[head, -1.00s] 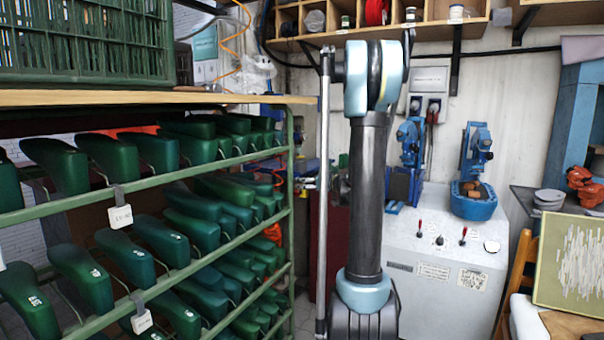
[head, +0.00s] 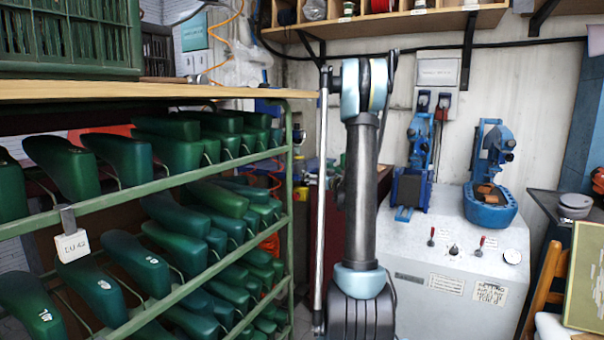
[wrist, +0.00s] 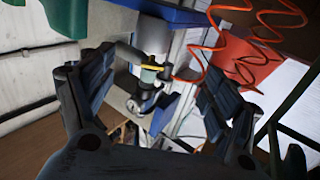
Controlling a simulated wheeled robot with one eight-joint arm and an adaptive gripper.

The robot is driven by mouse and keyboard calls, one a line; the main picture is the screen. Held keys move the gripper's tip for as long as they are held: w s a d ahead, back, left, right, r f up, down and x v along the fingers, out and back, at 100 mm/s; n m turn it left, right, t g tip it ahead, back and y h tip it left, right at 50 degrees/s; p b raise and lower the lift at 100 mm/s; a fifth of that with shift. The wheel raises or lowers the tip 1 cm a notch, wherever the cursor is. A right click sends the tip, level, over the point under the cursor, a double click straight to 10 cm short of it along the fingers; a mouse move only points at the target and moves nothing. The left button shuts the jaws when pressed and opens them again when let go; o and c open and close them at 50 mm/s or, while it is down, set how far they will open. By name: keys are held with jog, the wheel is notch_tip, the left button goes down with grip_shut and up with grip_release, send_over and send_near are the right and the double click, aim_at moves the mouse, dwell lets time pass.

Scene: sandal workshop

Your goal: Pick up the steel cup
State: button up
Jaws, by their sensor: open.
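I cannot make out a steel cup in either view. My gripper (wrist: 158,98) shows in the wrist view with its two dark fingers spread wide apart. It is open and nothing is between the fingertips. Behind it, at a distance, is a blue and grey machine part. In the head view my arm stands upright in the middle, and the gripper itself is not seen there.
A green rack (head: 150,187) of green shoe lasts fills the left, under a wooden top with a green crate (head: 70,38). A white machine cabinet (head: 455,262) stands at right. An orange coiled hose (wrist: 245,50) hangs near the gripper.

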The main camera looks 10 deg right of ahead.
aim_at(300, 166)
jog(key=x, duration=0.5)
jog(key=d+x, duration=0.1)
jog(key=x, duration=1)
jog(key=shift+w+d+r, duration=0.15)
jog(key=shift+w, duration=0.45)
jog(key=shift+c, duration=0.2)
jog(key=c, duration=1.2)
jog(key=shift+r, duration=0.1)
